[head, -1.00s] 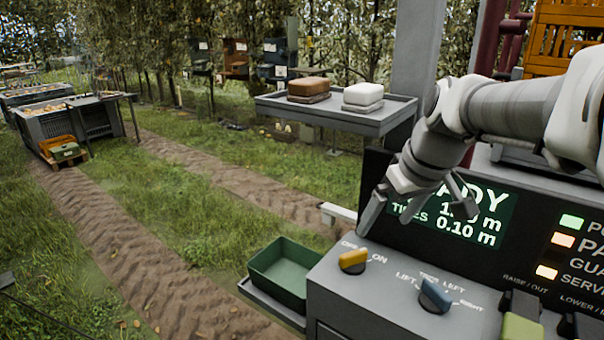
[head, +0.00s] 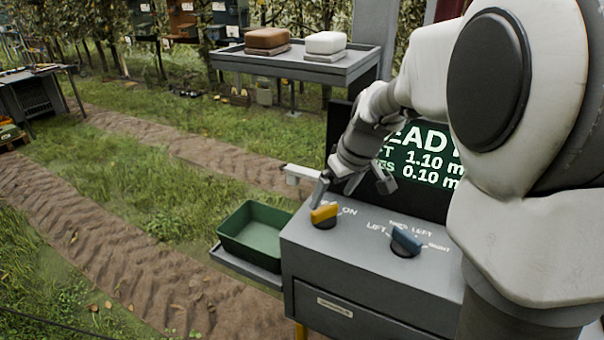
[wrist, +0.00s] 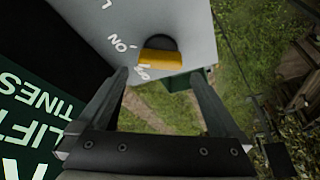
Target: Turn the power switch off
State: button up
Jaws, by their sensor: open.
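The power switch (head: 324,214) is a yellow rotary knob on the grey console's top (head: 350,260), with ON lettered to its right and its other label partly hidden by my gripper. In the wrist view the yellow knob (wrist: 160,58) lies beyond the fingertips, near the gap between them. My gripper (head: 350,190) is open and empty, above and just behind the knob. One finger appears close to the knob in the head view; I cannot tell whether it touches.
A blue selector knob (head: 406,241) stands to the right on the console. The lit display (head: 418,155) rises behind my gripper. A green tray (head: 255,235) sits left of the console. A grey shelf (head: 295,65) with two cushion-like blocks stands behind.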

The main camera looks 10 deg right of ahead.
aim_at(326, 208)
jog(key=x, duration=0.5)
jog(key=shift+w+a+f, duration=0.1)
jog(key=shift+f, duration=0.25)
jog(key=shift+b, duration=0.3)
jog(key=c, duration=1.1)
